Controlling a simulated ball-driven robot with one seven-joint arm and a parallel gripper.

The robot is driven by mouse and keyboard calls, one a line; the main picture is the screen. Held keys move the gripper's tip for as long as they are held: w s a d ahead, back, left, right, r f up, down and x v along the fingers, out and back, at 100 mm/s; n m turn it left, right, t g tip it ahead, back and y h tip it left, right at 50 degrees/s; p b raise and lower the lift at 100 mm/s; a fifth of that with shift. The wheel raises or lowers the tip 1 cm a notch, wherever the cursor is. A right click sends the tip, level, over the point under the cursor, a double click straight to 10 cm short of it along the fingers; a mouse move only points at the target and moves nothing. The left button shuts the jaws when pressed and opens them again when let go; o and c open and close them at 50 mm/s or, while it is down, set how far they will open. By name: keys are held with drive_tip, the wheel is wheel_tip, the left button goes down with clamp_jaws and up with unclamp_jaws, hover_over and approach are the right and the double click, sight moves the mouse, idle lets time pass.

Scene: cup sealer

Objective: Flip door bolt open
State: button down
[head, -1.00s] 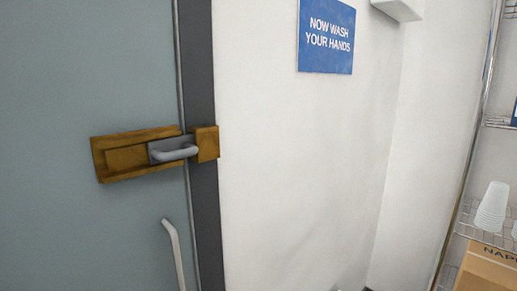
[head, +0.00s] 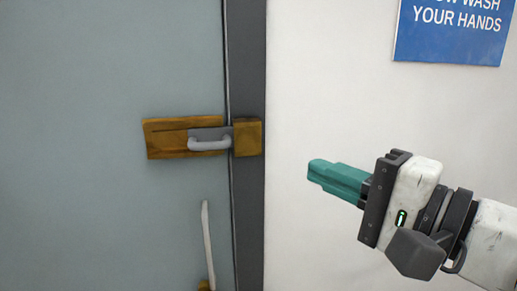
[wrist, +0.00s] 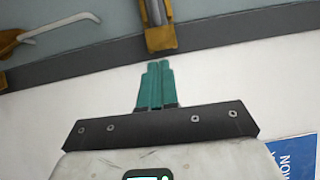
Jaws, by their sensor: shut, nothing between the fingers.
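The door bolt (head: 208,140) is a grey bar with a looped handle on a wooden backing. It spans from the grey-blue door (head: 90,220) to a wooden block (head: 248,137) on the dark frame. My gripper (head: 312,170), with teal fingers, is to the right of the bolt and a little lower, apart from it in front of the white wall. The fingers are together with nothing between them. In the wrist view, the fingertips (wrist: 160,64) point at the wooden block (wrist: 161,38), with the grey bar partly seen beyond it.
A pale door handle (head: 208,243) stands below the bolt. The dark door frame (head: 250,220) runs vertically beside the door. A blue hand-washing sign (head: 450,35) is on the wall at upper right. The space between my gripper and the bolt is clear.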

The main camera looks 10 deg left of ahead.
sight(196, 149)
drive_tip(key=shift+w, duration=0.1)
drive_tip(key=x, duration=0.4)
drive_tip(key=s+p+x, duration=0.1)
drive_tip(key=x, duration=0.2)
drive_tip(key=a+p+x, duration=0.1)
drive_tip(key=x, duration=0.3)
drive_tip(key=shift+a, duration=0.35)
drive_tip(key=shift+a+f, duration=0.1)
drive_tip(key=shift+a, duration=0.75)
drive_tip(key=a, duration=0.1)
drive_tip(key=s+a+p, duration=0.1)
drive_tip(key=a, duration=0.1)
drive_tip(key=a+p, duration=0.1)
drive_tip(key=a, duration=0.1)
drive_tip(key=shift+s, duration=0.3)
drive_tip(key=shift+a, duration=0.25)
